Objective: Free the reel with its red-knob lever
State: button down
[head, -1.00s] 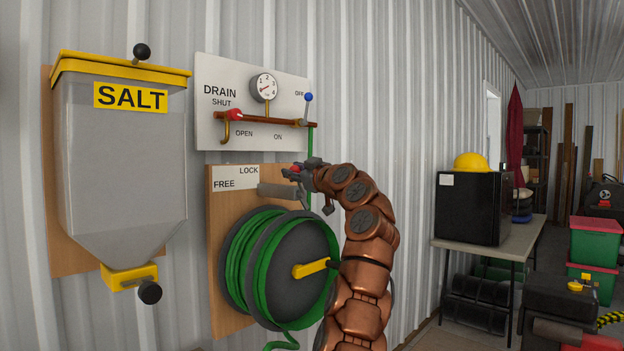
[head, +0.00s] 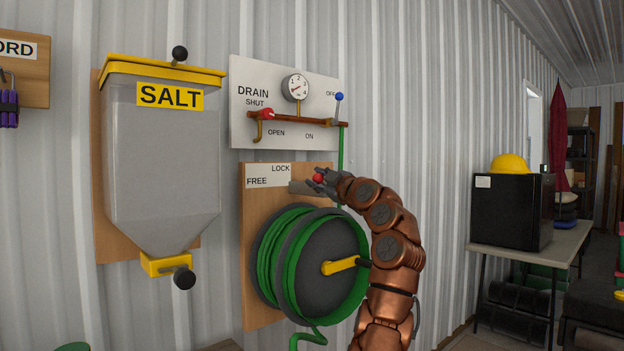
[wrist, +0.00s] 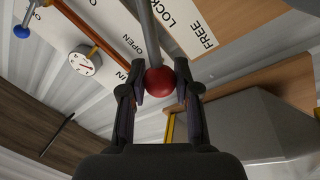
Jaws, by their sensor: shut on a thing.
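The lever's red knob (head: 318,178) is at the right edge of the wooden reel board, right of the LOCK and FREE label (head: 268,175). My gripper (head: 322,181) is shut on the knob. In the wrist view the knob (wrist: 160,82) sits between both fingers, and the grey lever rod (wrist: 150,35) runs up from it towards the board. The reel (head: 300,262), wound with green hose, is on the board below the lever, with a yellow crank (head: 339,266). My arm passes in front of the reel's right side. The lever's pivot is not clear.
Above is the drain panel (head: 240,135) with a gauge, a red-handled valve and a blue-knobbed lever. The salt hopper (head: 160,165) hangs to the left. A table with a black box (head: 512,212) and yellow hard hat (head: 511,163) stands right. The wall between is bare.

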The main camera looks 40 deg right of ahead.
jog(key=shift+a, duration=0.1)
jog(key=c, duration=0.8)
grip_release()
jog(key=shift+s+a+f, duration=0.1)
jog(key=shift+s+f, duration=0.25)
jog(key=shift+s, duration=1.6)
jog(key=shift+s+a+f, duration=0.1)
jog(key=shift+s+f, duration=0.25)
jog(key=shift+s, duration=1.65)
jog(key=shift+s+f, duration=0.35)
jog(key=shift+s, duration=1.6)
